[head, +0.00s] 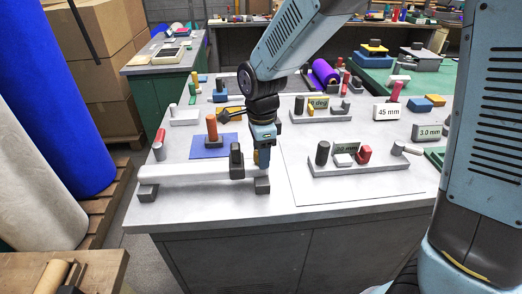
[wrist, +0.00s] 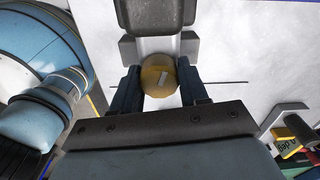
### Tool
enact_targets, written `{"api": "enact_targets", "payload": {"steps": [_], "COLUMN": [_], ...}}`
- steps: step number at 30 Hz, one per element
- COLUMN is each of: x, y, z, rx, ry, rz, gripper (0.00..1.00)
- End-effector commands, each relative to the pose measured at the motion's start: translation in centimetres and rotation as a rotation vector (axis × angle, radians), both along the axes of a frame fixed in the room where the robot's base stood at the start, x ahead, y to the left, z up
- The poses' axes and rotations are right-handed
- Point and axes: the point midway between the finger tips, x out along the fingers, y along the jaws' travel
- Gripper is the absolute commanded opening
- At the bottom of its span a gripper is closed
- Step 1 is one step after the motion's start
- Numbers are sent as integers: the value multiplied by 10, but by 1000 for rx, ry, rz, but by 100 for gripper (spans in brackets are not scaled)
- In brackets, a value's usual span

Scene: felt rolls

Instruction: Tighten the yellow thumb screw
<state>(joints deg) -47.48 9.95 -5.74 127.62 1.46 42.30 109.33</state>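The yellow thumb screw (wrist: 158,79) shows in the wrist view as a round yellow knob with a pale mark on its face. My gripper (wrist: 160,84) has one finger on each side of the knob, and the knob fills the gap between them. In the head view my gripper (head: 263,150) points down at the right end of a pale rail fixture (head: 195,173), beside its dark upright block (head: 237,160). The knob is mostly hidden there by my fingers.
A blue mat (head: 205,152) with an orange cylinder (head: 212,127) lies behind the fixture. A second fixture with a dark post (head: 322,152) and a red piece (head: 363,155) stands to the right. The bench's front right is clear.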

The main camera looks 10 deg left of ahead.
Motion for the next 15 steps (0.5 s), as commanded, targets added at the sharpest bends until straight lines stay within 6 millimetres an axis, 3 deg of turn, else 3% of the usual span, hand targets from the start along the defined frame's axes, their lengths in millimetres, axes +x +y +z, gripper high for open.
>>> {"api": "enact_targets", "payload": {"steps": [8,15], "x": [-5,-3], "y": [-2,-1], "z": [-4,10], "rx": [-9,-6], "ry": [12,8], "rz": [3,2], "gripper": [60,60]}}
